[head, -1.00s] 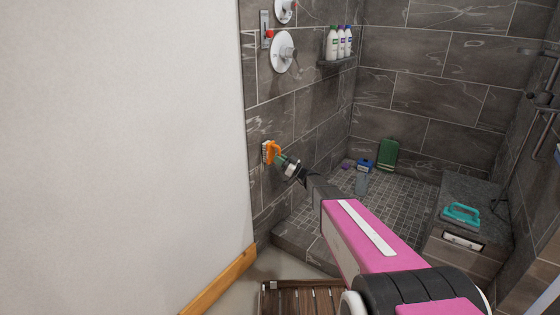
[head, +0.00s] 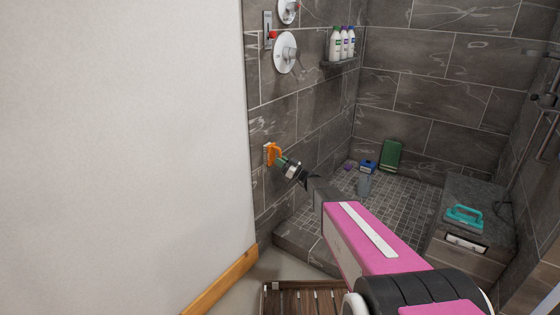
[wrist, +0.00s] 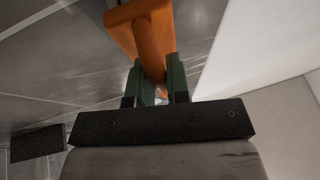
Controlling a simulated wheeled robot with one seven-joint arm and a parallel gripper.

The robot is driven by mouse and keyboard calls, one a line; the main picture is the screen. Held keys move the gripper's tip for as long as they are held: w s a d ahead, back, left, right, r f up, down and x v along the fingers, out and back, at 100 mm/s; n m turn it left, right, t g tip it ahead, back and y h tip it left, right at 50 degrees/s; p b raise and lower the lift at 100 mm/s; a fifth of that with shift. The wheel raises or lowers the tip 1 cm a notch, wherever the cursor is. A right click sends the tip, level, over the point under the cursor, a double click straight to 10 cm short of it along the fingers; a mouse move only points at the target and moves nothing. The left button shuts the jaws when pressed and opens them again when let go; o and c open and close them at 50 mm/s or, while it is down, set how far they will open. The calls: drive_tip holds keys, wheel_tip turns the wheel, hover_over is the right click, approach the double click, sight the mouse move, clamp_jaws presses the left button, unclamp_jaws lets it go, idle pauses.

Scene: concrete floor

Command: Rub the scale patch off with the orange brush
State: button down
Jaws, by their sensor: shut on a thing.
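The orange brush (head: 275,153) is held up at the tiled wall on the left side of the shower. Its pale bristle side faces the wall and looks to be at or very near the tiles. My gripper (head: 284,161) is shut on the brush handle. In the wrist view the green fingers of my gripper (wrist: 160,85) close around the orange brush handle (wrist: 150,45). I cannot make out the scale patch; the brush may be covering it.
Shower valves (head: 286,52) are on the wall above the brush. Bottles (head: 341,43) stand on a corner shelf. A teal brush (head: 464,217) lies on the bench (head: 480,190). A green container (head: 391,154) and a blue item (head: 368,167) are on the floor. A wooden slatted stool (head: 300,298) stands in front.

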wheel_tip(320, 180, down, 13)
drive_tip(key=shift+r, duration=0.2)
idle(1.9)
drive_tip(key=shift+a, duration=0.1)
drive_tip(key=shift+s+d, duration=0.55)
drive_tip(key=shift+d, duration=0.25)
drive_tip(key=shift+s, duration=0.1)
drive_tip(key=s+a, duration=0.2)
drive_tip(key=s, duration=0.1)
drive_tip(key=shift+s+a, duration=0.3)
idle(0.3)
drive_tip(key=shift+w+a, duration=0.65)
drive_tip(key=shift+a, duration=0.15)
idle(0.7)
drive_tip(key=shift+r, duration=0.1)
